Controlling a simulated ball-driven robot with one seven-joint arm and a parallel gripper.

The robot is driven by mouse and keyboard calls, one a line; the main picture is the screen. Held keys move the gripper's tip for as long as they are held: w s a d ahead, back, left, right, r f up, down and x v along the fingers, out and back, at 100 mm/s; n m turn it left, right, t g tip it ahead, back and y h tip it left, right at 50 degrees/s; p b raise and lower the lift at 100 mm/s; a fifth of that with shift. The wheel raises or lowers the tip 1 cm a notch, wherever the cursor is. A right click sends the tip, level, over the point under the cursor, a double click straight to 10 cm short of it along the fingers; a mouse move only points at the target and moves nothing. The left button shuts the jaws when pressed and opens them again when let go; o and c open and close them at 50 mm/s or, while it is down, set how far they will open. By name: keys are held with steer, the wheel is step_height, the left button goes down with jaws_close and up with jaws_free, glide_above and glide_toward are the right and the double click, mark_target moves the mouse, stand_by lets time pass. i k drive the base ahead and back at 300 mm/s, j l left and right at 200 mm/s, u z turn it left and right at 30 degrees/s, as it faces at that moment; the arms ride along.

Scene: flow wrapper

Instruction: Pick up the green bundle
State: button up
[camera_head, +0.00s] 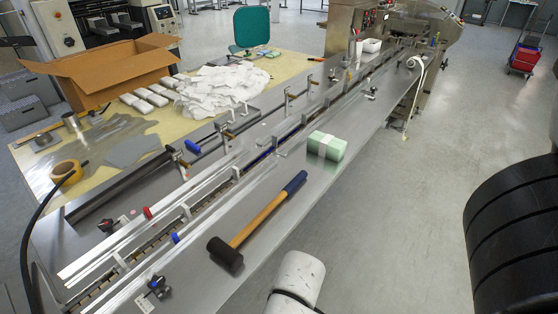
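The green bundle (336,149) lies on the flat metal surface of the long machine (300,216), a little right of the picture's middle. It is a pale green block with a white band around it. Nothing touches it from above. My gripper is not in view. A white rounded part at the bottom centre looks like a link of my arm, and it is well apart from the bundle.
A mallet (262,220) with a black head and blue grip lies on the same metal surface, nearer than the bundle. A guide rail runs along the bundle's left side. Behind are an open cardboard box (100,72) and white packets. Open floor lies right.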

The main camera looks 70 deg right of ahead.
mark_target(328, 145)
steer(key=z, duration=0.4)
steer(key=l+z, duration=0.15)
steer(key=z, duration=0.2)
steer(key=i+z, duration=0.1)
steer(key=z, duration=0.7)
steer(key=k+u, duration=0.15)
steer(key=u, duration=0.2)
